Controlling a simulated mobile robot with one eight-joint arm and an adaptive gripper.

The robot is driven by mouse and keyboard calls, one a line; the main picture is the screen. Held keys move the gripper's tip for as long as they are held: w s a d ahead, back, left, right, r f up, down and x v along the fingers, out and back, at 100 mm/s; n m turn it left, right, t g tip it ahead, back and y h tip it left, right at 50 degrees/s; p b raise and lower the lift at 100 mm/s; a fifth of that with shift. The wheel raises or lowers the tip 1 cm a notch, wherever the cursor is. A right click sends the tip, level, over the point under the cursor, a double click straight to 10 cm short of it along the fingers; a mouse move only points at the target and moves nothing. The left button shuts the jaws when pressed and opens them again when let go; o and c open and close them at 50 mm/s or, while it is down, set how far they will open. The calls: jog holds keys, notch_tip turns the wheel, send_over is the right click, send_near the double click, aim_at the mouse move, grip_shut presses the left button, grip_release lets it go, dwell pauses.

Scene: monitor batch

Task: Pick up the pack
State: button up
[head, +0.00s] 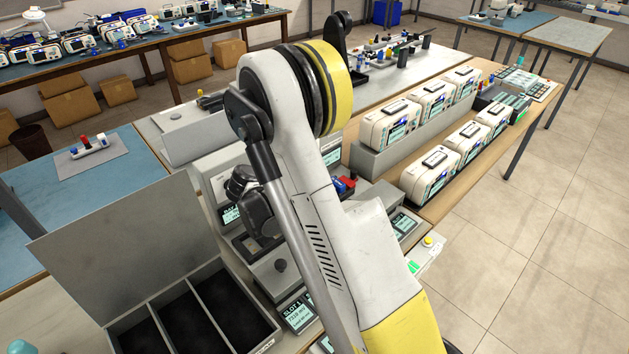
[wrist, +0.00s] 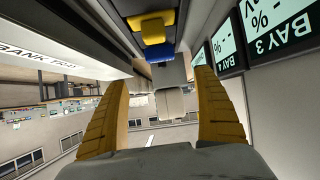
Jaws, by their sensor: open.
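In the wrist view my gripper (wrist: 163,100) is open, its two yellow-orange fingers spread apart with nothing held between them. Ahead, between the fingertips in the picture, is a pale grey-beige block (wrist: 172,103); I cannot tell whether it is the pack. A yellow piece (wrist: 152,30) and a blue piece (wrist: 162,48) show above it, beside a dark slot. In the head view my arm covers much of the bench, and the fingers cannot be made out there. No pack can be identified for certain in the head view.
Bay screens (wrist: 275,27) line the right of the wrist view, and a labelled tray edge (wrist: 40,55) is at left. In the head view an open compartment box (head: 232,312) stands at lower left. Several white monitors (head: 430,172) stand at right. Floor (head: 540,225) is clear beyond.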

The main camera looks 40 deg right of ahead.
jog(key=shift+w+d+f, duration=0.1)
jog(key=shift+d+f, duration=0.25)
jog(key=shift+f, duration=0.1)
jog(key=b+x, duration=0.1)
jog(key=x, duration=0.4)
jog(key=shift+b, duration=0.4)
jog(key=b+x, duration=0.2)
jog(key=x, duration=0.3)
jog(key=shift+w+d+f, duration=0.1)
jog(key=c, duration=1.4)
jog(key=shift+c, duration=0.2)
notch_tip(320, 180, up, 5)
jog(key=shift+f+p, duration=0.15)
jog(key=shift+p, duration=0.95)
jog(key=s+d+r+p, duration=0.3)
jog(key=s+d+r, duration=0.3)
jog(key=s, duration=0.3)
jog(key=shift+s+d+r, duration=0.2)
jog(key=shift+s+d, duration=0.05)
jog(key=shift+s, duration=0.1)
